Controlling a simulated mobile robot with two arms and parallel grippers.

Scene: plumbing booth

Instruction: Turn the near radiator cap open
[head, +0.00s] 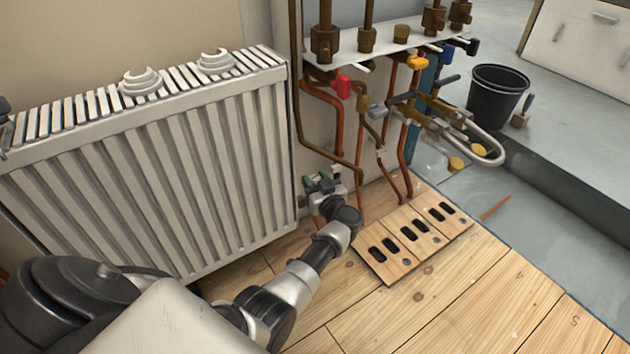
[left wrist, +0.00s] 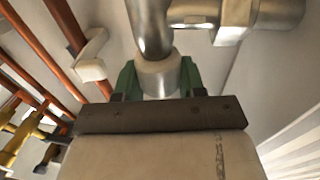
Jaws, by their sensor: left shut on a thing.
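The white radiator (head: 160,170) stands against the wall at the left of the head view. My left gripper (head: 320,184) is at its lower right end, beside the pipes. In the left wrist view, the two green fingers of my left gripper (left wrist: 158,72) are on both sides of a pale round cap (left wrist: 159,82) and shut on it. The cap sits on the end of a shiny metal valve fitting (left wrist: 154,30). In the head view the cap is mostly hidden by the gripper. My right gripper is not in view.
Copper pipes (head: 361,150) run down close to the right of my left gripper. A slotted wooden board (head: 378,272) lies on the wooden floor (head: 455,310) below. A black bucket (head: 497,92) stands at the back right. The floor at the front right is clear.

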